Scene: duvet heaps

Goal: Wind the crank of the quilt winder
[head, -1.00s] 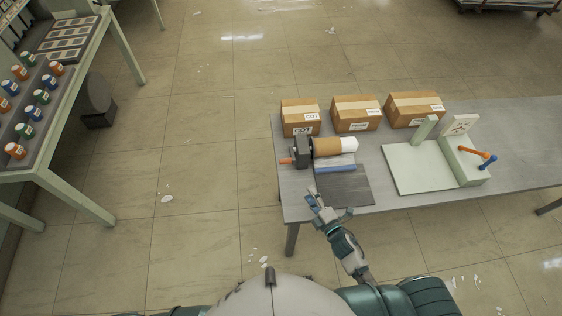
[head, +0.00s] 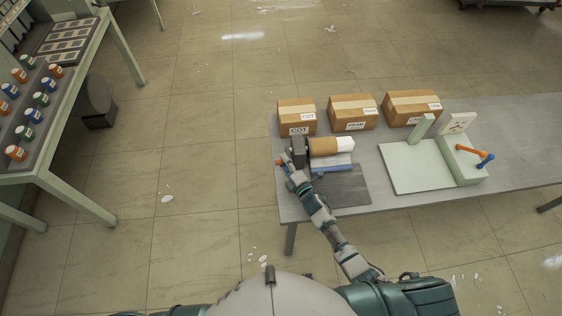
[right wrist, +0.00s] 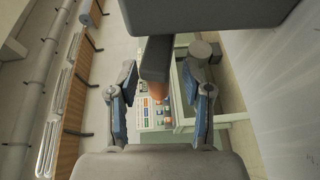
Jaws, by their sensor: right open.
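The quilt winder is a dark block (head: 298,148) with a brown roll (head: 324,147), white at its right end, on the grey table. Its crank shows an orange handle (head: 279,161) on the left side. My right gripper (head: 287,163) is at the crank, partly covering it. In the right wrist view my right gripper (right wrist: 161,112) is open, its two fingers apart on either side of the orange handle (right wrist: 158,91). The dark crank arm (right wrist: 157,58) runs above the handle. I cannot tell whether a finger touches it. My left gripper is not in view.
Several cardboard boxes (head: 353,112) stand behind the winder. A dark mat (head: 343,190) and a blue-edged strip lie in front of it. A pale green fixture (head: 410,170) with orange and blue levers stands to the right. The table's left edge is close to the crank.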

